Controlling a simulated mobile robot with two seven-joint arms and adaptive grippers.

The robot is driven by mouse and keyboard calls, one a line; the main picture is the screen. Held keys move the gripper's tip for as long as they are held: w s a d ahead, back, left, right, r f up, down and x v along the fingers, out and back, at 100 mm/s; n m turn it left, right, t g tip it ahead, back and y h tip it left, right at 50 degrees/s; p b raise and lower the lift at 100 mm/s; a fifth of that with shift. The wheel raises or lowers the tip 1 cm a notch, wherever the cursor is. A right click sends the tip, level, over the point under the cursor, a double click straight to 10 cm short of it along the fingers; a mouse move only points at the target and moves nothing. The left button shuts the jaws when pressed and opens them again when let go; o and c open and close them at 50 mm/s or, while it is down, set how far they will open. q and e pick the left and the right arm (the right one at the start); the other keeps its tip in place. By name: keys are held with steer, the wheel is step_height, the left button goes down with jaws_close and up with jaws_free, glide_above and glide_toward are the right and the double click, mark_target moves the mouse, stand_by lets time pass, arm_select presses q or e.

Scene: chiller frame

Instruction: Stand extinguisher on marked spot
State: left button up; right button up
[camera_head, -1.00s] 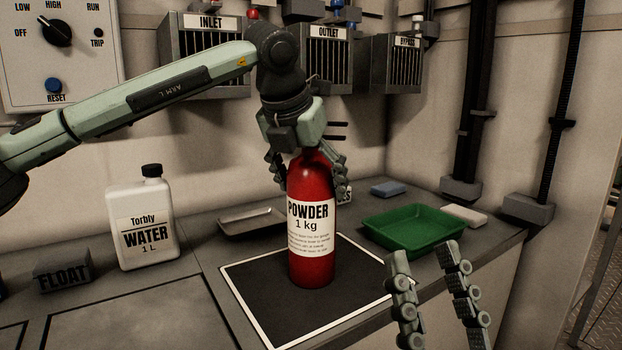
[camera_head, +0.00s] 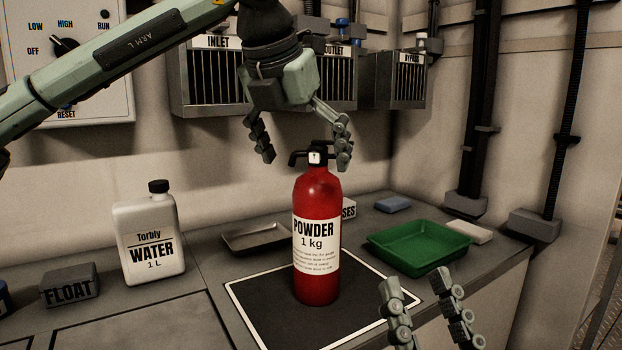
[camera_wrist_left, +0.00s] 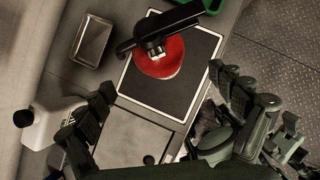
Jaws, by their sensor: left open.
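The red extinguisher (camera_head: 316,200), labelled POWDER 1 kg, stands upright inside the white-outlined dark square (camera_head: 262,312) on the counter. Its black handle (camera_head: 313,155) is on top. In the left wrist view the extinguisher (camera_wrist_left: 158,62) shows from above, within the white outline of the marked square (camera_wrist_left: 196,75). My left gripper (camera_head: 303,160) is open, with its fingers apart at and above the height of the handle, and it does not hold the extinguisher. My right gripper (camera_head: 418,284) is at the lower right with its fingers apart and nothing between them.
A white water jug (camera_head: 148,238) and a FLOAT block (camera_head: 70,285) stand at the left. A metal tray (camera_head: 254,237) lies behind the square. A green tray (camera_head: 420,262), blue block (camera_head: 392,205) and pale block (camera_head: 468,232) are at the right. Labelled vent boxes (camera_head: 208,80) hang on the wall.

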arm_select(q)
steer(key=shift+v, duration=1.15)
arm_select(e)
steer(key=shift+w+a+f+g, duration=0.2)
steer(key=shift+f+g, duration=0.15)
steer(key=shift+g, duration=0.05)
arm_select(q)
steer(key=shift+c, duration=0.4)
